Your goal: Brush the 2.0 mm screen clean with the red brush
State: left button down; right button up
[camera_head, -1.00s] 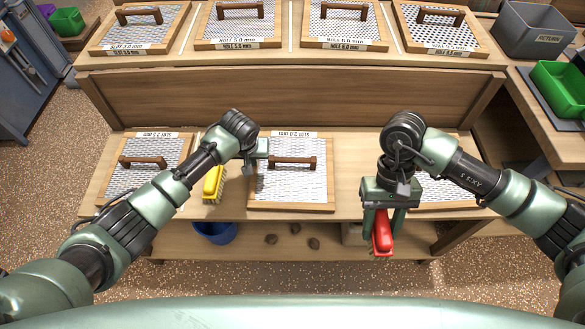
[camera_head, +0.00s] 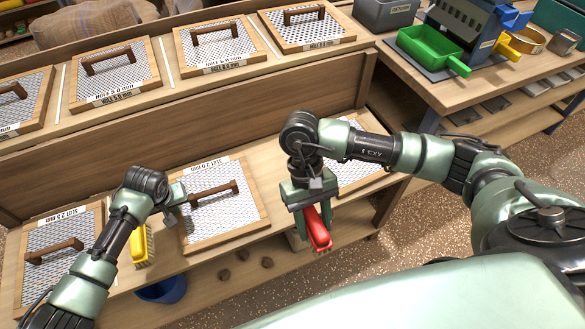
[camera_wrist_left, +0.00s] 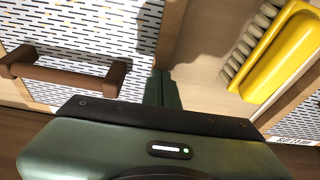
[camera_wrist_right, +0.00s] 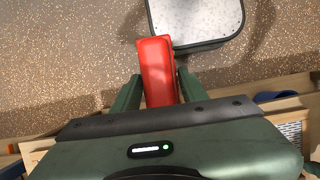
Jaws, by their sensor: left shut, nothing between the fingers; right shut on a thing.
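The 2.0 mm screen (camera_head: 226,215) lies on the lower shelf, a wood-framed slotted sheet with a brown handle (camera_head: 214,191). My left gripper (camera_head: 171,218) is shut and empty at the screen's left edge; in the left wrist view its fingers (camera_wrist_left: 163,88) are together beside the frame. Whether it touches the frame I cannot tell. My right gripper (camera_head: 312,222) is shut on the red brush (camera_head: 318,231), right of the screen at the shelf's front. The brush also shows between the fingers in the right wrist view (camera_wrist_right: 157,70); its bristles are mostly hidden.
A yellow brush (camera_head: 140,246) lies left of the screen, close to my left gripper. The 2.5 mm screen (camera_head: 60,245) is further left. A blue bucket (camera_head: 162,290) and several brown lumps (camera_head: 239,255) are below. Other screens (camera_head: 115,75) line the upper shelf. A green tray (camera_head: 430,45) stands right.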

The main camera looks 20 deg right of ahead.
aim_at(209, 220)
jog(key=w+a+f+m+t+y, duration=0.2)
jog(key=w+a+m, duration=0.3)
jog(key=w+m, duration=0.4)
jog(key=w+a+f+m+t+y, duration=0.1)
jog(key=w+a+m+t+y, duration=0.15)
jog(key=w+a+m, duration=0.55)
jog(key=shift+m, duration=0.3)
jog(key=shift+w+d+f, duration=0.3)
jog(key=shift+d+f, duration=0.1)
jog(key=shift+f, duration=0.55)
jog(key=shift+w+d+f, duration=0.35)
jog(key=shift+f, duration=0.65)
jog(key=shift+w+d+f, duration=0.3)
jog(key=shift+d+f, duration=0.1)
jog(key=shift+f, duration=0.55)
jog(key=shift+f, duration=1)
jog(key=shift+a, duration=0.15)
jog(key=shift+a+r, duration=0.1)
jog(key=shift+a, duration=1.5)
jog(key=shift+w+a+f, duration=0.1)
jog(key=shift+a, duration=1.6)
jog(key=shift+a+f, duration=0.1)
jog(key=shift+a, duration=1.6)
